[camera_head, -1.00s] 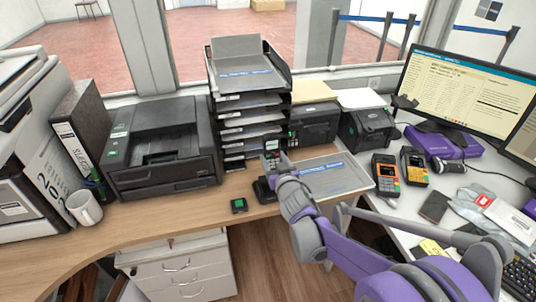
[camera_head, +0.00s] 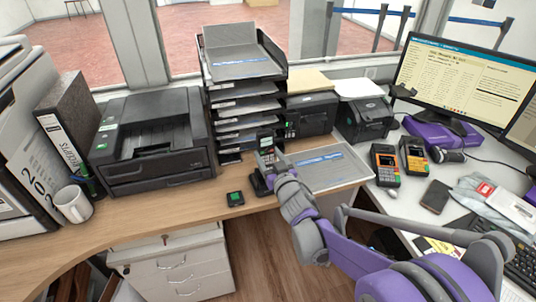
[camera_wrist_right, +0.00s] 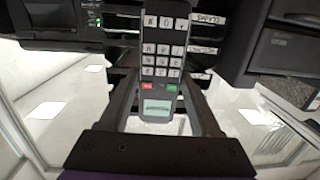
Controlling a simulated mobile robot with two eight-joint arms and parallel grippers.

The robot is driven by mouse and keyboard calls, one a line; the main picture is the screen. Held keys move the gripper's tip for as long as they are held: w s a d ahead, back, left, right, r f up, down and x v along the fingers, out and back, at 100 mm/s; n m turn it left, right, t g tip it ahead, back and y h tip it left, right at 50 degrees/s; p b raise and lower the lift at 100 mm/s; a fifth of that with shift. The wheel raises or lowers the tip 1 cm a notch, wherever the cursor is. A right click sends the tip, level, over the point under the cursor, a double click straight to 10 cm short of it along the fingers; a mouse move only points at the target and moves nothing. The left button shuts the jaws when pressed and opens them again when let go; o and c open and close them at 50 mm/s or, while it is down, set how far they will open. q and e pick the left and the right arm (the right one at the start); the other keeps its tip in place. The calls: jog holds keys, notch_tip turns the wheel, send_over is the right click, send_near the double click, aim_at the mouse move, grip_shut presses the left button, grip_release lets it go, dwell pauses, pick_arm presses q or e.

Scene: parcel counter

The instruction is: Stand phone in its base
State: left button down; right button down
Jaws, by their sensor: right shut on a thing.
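The phone (camera_head: 266,140) is a dark handset with a keypad and small screen, and it stands roughly upright. Whether the phone touches the base cannot be told. My left gripper is not in view.
A paper tray stack (camera_head: 243,68) rises behind the phone. A flat grey tray (camera_head: 335,176) lies right of the gripper. A printer (camera_head: 150,140) and mug (camera_head: 73,205) stand left. The counter between is clear.

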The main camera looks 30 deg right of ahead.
aim_at(267, 165)
dwell(0.4)
jog(key=shift+f+t+b, duration=0.2)
jog(key=shift+t+b, duration=0.1)
jog(key=shift+t, duration=0.1)
jog(key=shift+s, duration=0.25)
dwell(0.4)
jog(key=shift+f, duration=0.2)
dwell(0.3)
jog(key=shift+f+b, duration=0.55)
jog(key=shift+f, duration=0.1)
jog(key=shift+f, duration=0.3)
dwell(0.7)
jog(key=shift+f+b, duration=0.35)
jog(key=shift+f, duration=0.05)
jog(key=shift+f, duration=0.15)
dwell(0.4)
jog(key=shift+f+b, duration=0.45)
jog(key=shift+f, duration=0.05)
